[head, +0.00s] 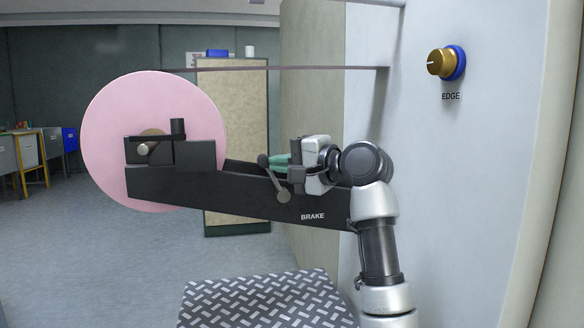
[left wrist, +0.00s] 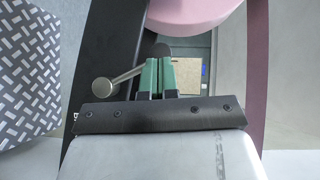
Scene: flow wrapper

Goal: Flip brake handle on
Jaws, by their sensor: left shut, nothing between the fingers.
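The brake handle (head: 273,180) is a short grey lever on the side of the black arm (head: 240,198) marked BRAKE. Its dark knob is at the upper left, and its round grey pivot is at the lower right. In the left wrist view the handle (left wrist: 125,78) runs from the pale pivot disc to the dark knob just beyond my fingertips. My left gripper (head: 271,162) has its green fingers together, right behind the knob in the head view. In the left wrist view the shut fingers (left wrist: 159,62) hold nothing. I cannot tell whether they touch the knob. My right gripper is not in view.
A pink film roll (head: 150,95) sits on the black arm's far end, with its film strip (head: 290,68) running to the white machine wall (head: 450,190). A gold EDGE knob (head: 440,63) is on that wall. A patterned step plate (head: 260,300) lies below.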

